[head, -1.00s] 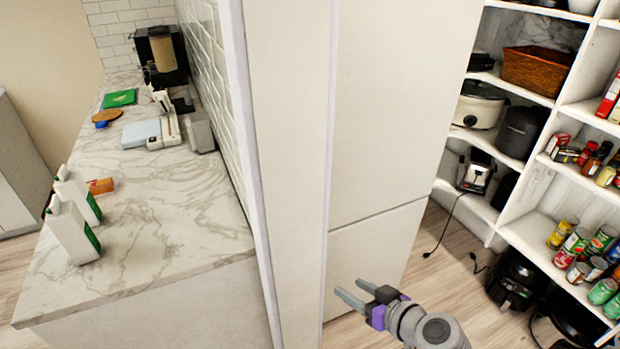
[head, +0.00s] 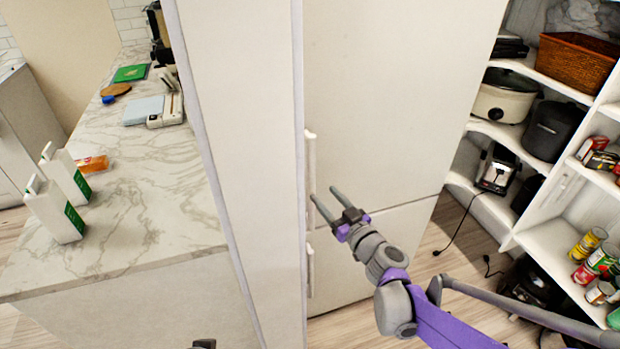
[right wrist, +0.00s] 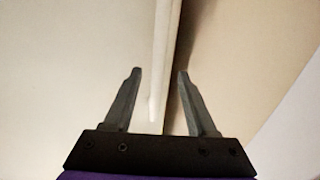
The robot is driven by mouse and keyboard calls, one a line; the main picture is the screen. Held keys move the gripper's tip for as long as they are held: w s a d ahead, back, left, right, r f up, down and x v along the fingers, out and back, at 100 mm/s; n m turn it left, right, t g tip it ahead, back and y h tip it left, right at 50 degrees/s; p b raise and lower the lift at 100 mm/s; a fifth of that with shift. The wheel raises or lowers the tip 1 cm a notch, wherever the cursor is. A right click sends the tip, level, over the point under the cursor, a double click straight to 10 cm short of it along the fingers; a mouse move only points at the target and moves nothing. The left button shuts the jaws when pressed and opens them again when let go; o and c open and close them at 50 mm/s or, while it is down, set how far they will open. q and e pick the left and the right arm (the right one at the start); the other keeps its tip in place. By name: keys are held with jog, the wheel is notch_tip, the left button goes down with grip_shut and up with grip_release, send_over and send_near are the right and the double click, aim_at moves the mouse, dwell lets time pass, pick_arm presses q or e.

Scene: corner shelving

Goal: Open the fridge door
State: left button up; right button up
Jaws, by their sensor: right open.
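The tall white fridge (head: 345,290) has an upper door (head: 400,100) and a lower door, parted by a horizontal seam. Both doors look shut. The upper door's slim white handle (head: 310,160) and the lower handle (head: 310,270) are upright near the left edge. My right gripper (head: 322,193) is open, its tips by the lower end of the upper handle. In the right wrist view, the handle (right wrist: 165,50) runs down between the open fingers of my right gripper (right wrist: 160,72). I cannot tell whether they touch it.
A white panel (head: 250,160) stands left of the fridge, beside a marble counter (head: 130,215) with two white cartons. At right are shelves (head: 560,85) with cookware and cans. A toaster (head: 497,170) stands there, its cord hanging to the floor. Open floor lies between fridge and shelves.

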aim_at(314, 182)
jog(key=x, duration=0.8)
jog(key=shift+w+f, duration=0.1)
jog(key=shift+c, duration=0.2)
grip_shut()
jog(key=shift+d, duration=0.1)
dwell(0.9)
